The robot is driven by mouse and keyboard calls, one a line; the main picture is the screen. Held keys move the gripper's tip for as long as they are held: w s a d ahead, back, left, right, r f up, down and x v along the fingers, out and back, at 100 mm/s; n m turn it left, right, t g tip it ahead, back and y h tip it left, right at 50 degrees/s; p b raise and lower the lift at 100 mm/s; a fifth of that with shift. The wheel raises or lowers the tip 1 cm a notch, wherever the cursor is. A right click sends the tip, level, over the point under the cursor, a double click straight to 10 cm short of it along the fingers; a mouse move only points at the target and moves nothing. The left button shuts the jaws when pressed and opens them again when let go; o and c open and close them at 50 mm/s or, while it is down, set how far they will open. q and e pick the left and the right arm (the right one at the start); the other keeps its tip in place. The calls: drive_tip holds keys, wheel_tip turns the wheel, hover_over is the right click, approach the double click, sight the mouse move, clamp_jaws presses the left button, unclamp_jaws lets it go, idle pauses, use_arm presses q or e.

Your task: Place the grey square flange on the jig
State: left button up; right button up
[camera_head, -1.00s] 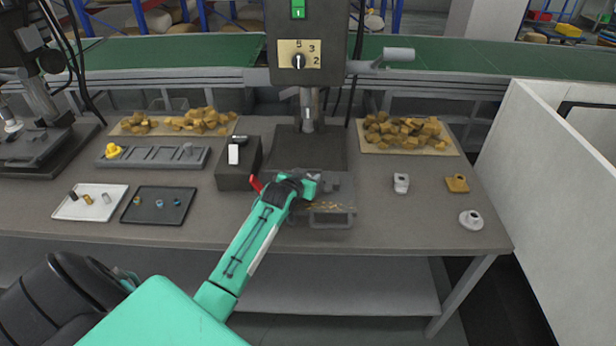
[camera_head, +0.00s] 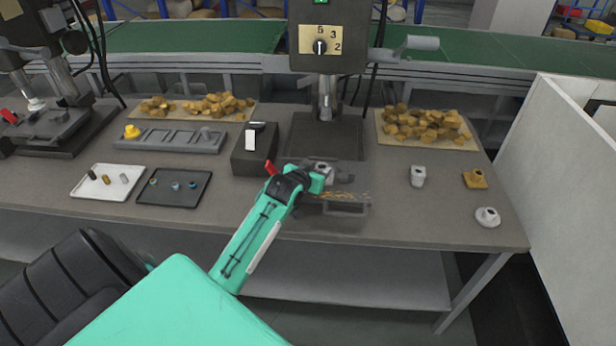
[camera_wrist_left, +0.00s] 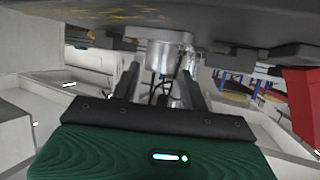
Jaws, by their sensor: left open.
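The grey square flange (camera_head: 323,169) sits on the jig (camera_head: 346,208), a dark plate with brass chips under the drill press. My left gripper (camera_head: 320,182) is open beside the flange, at its front side. In the left wrist view the silver flange (camera_wrist_left: 163,52) shows beyond and between the two spread fingers (camera_wrist_left: 158,85), against the dark jig (camera_wrist_left: 235,28), which fills the top of that view. The flange's lower part and its fit on the jig are hard to make out. My right gripper is not in view.
The drill press head (camera_head: 326,35) hangs above the jig. A red lever (camera_head: 270,167) and a dark box (camera_head: 254,150) stand at its left. A small grey part (camera_head: 418,176), a brass flange (camera_head: 475,179) and a pale round flange (camera_head: 487,217) lie at the right, with free bench between.

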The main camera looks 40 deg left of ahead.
use_arm(q)
drive_tip(key=v, duration=0.6)
drive_tip(key=shift+s+r+b, duration=0.2)
drive_tip(key=shift+s+b, duration=0.15)
drive_tip(key=shift+b, duration=0.05)
